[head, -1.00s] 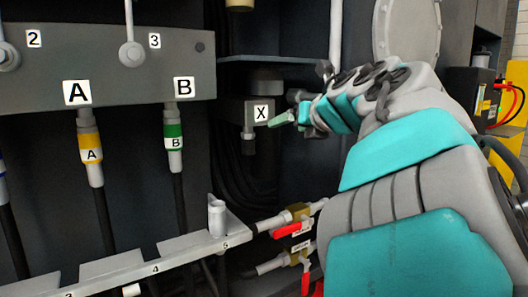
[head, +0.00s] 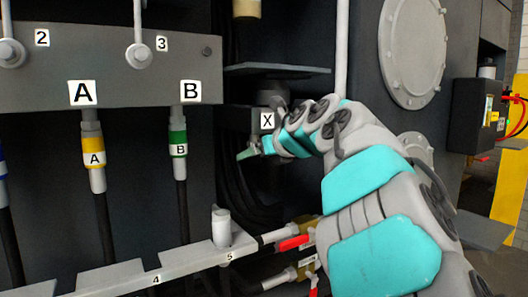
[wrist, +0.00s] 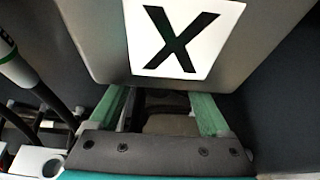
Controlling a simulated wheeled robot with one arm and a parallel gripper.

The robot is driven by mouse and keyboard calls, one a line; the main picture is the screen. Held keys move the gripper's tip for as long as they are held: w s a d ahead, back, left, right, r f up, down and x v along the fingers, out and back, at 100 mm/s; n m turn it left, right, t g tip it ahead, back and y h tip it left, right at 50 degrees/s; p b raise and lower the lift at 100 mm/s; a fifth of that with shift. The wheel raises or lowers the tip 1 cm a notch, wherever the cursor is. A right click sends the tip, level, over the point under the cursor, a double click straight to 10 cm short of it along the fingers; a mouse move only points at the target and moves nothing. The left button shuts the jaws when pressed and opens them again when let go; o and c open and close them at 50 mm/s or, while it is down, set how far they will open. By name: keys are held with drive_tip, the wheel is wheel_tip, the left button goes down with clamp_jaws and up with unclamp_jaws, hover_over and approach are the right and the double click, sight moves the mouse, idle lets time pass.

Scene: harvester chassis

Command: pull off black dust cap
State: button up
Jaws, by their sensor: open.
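The grey block marked X (head: 234,119) is mounted on the dark panel, and it fills the top of the wrist view (wrist: 92,35). My gripper (head: 248,154) is at the underside of this block in the head view. In the wrist view its two green fingers (wrist: 161,103) are open and spread apart, pointing at the space below the X label. A dim grey-brown shape (wrist: 168,124) shows between the fingers. I cannot tell whether it is the black dust cap. The cap is not clearly visible in the head view, where my gripper covers the area under the block.
Left are hose B with a green band (head: 178,138) and hose A with a yellow band (head: 93,145). A numbered grey rail (head: 190,258) with an upright white post (head: 221,228) lies below. Red-handled valves (head: 293,243) sit under my arm. A shelf (head: 275,70) is above.

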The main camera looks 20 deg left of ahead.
drive_tip(key=shift+w+a+f, duration=0.2)
drive_tip(key=shift+w+a, duration=0.1)
drive_tip(key=shift+a, duration=0.05)
clamp_jaws()
idle(1.1)
drive_tip(key=shift+f, duration=0.1)
idle(0.5)
wheel_tip(320, 180, down, 4)
drive_tip(key=b, duration=0.3)
drive_tip(key=shift+f+b, duration=0.15)
drive_tip(key=shift+b, duration=0.2)
idle(0.6)
